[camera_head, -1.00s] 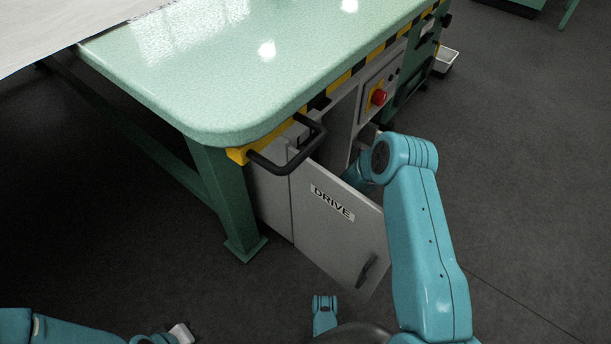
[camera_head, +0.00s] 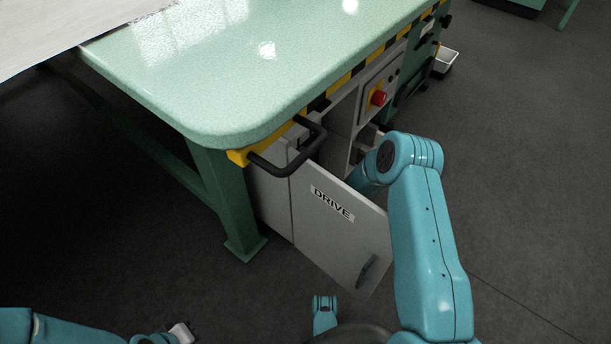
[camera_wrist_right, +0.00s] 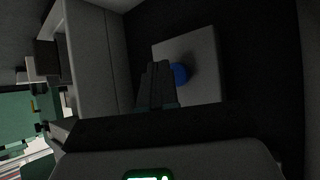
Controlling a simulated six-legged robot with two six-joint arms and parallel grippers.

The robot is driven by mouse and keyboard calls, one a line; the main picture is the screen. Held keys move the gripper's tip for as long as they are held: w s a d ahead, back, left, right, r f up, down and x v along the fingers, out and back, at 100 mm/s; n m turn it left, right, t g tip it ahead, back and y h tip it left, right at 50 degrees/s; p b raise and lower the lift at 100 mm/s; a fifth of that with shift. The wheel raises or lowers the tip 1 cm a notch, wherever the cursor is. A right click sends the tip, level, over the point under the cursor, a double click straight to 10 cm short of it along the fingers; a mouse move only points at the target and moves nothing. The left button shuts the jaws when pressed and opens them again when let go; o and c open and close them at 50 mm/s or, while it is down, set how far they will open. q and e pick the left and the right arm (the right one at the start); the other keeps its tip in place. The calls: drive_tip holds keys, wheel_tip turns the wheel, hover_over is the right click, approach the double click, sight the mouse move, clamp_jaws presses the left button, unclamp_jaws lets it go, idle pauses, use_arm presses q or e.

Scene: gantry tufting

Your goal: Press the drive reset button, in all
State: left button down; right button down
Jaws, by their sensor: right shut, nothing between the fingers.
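The drive cabinet's grey door (camera_head: 335,235), labelled DRIVE, stands swung open below the green table. In the right wrist view, a round blue button (camera_wrist_right: 181,74) sits on a pale grey plate (camera_wrist_right: 207,52) inside the dark cabinet. My right gripper (camera_wrist_right: 160,66) is shut and empty, its fingertips in front of the plate just left of the button, partly overlapping it in the picture. I cannot tell whether they touch it. In the head view the right gripper is hidden behind the door. My left gripper (camera_head: 182,333) is at the bottom left, only partly visible and away from the cabinet.
The green table top (camera_head: 265,70) overhangs the cabinet, with a black handle bar (camera_head: 290,160) at its corner. A red knob (camera_head: 379,98) sits on a yellow panel further along the side. A white tray (camera_head: 446,60) lies beyond. Floor to the right is clear.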

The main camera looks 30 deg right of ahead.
drive_tip(key=s, duration=0.1)
drive_tip(key=s+d, duration=0.1)
drive_tip(key=s, duration=0.1)
drive_tip(key=s+p, duration=0.1)
drive_tip(key=shift+s+d, duration=0.3)
drive_tip(key=shift+d, duration=0.1)
idle(1.0)
